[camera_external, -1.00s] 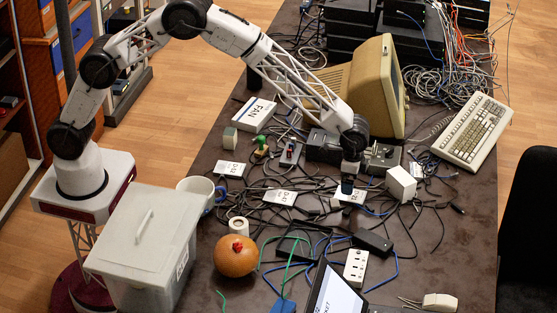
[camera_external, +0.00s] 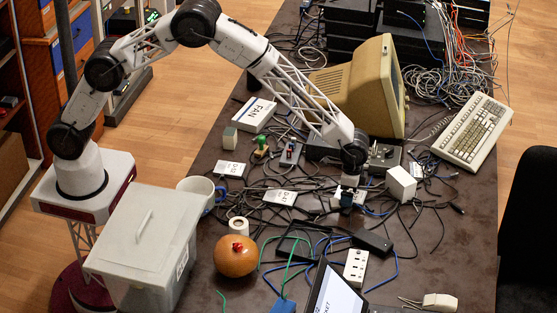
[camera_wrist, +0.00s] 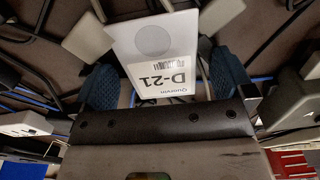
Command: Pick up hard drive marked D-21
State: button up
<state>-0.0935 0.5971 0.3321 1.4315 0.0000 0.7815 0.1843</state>
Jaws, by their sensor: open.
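The hard drive marked D-21 (camera_wrist: 155,45) shows in the wrist view as a white label with a grey disc and barcode. It lies at the top middle of that view, between the two blue fingers of my gripper (camera_wrist: 163,80). The fingers are spread wide, one on each side, and appear not to press on it. In the external view my gripper (camera_external: 346,196) is low over the table and mostly covers the drive; only a white bit of its label (camera_external: 359,198) shows.
Two more white-labelled drives lie to the left, one marked D-47 (camera_external: 279,197) and another (camera_external: 230,169) near the mug (camera_external: 200,189). A white cube (camera_external: 401,184) stands close on the right. Black and blue cables surround the spot. A beige monitor (camera_external: 365,85) stands behind.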

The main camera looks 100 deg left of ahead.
jog(key=shift+f, duration=0.15)
dwell(0.4)
jog(key=c, duration=1)
jog(key=shift+c, duration=0.2)
jog(key=shift+r, duration=0.95)
jog(key=shift+s+r, duration=0.1)
jog(key=shift+r, duration=0.8)
jog(key=s, duration=0.5)
jog(key=s+d+r, duration=0.1)
jog(key=s, duration=0.9)
jog(key=shift+s+d+r, duration=0.15)
jog(key=shift+s+d, duration=0.1)
jog(key=shift+s, duration=0.1)
